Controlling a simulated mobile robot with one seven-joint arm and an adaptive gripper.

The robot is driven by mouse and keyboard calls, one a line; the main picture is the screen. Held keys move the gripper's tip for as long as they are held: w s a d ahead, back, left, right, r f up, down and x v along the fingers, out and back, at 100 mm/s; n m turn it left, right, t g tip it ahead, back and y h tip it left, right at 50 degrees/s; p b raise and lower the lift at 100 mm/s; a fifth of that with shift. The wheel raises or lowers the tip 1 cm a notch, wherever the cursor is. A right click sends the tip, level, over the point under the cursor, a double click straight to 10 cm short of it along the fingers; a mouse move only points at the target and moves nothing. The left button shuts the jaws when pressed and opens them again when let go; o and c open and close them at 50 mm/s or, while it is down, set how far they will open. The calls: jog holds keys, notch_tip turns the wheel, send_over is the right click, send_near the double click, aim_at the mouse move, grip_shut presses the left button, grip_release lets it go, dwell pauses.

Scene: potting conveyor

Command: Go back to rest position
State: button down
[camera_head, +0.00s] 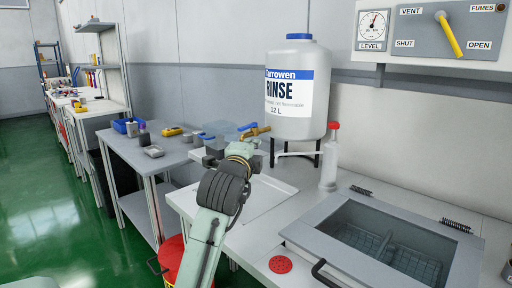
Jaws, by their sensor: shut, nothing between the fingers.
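My arm reaches up from the bottom middle, pale green with a dark ribbed joint. Its end, my gripper (212,152), is a small dark shape left of the wrist, over the white bench near the rinse tank's brass tap (254,133). It is shut with nothing in it. The fingertips are small and partly hard to make out against the grey things behind. No marked rest position shows.
The white rinse tank (291,95) stands on a dark stand close right of my wrist. A white bottle with a red cap (329,160) stands beside it. A glass-lidded basin (385,240) is at right. A red bin (172,262) is below. Green floor (50,215) is clear at left.

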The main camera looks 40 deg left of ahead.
jog(key=shift+s+d, duration=0.25)
jog(key=shift+s, duration=0.35)
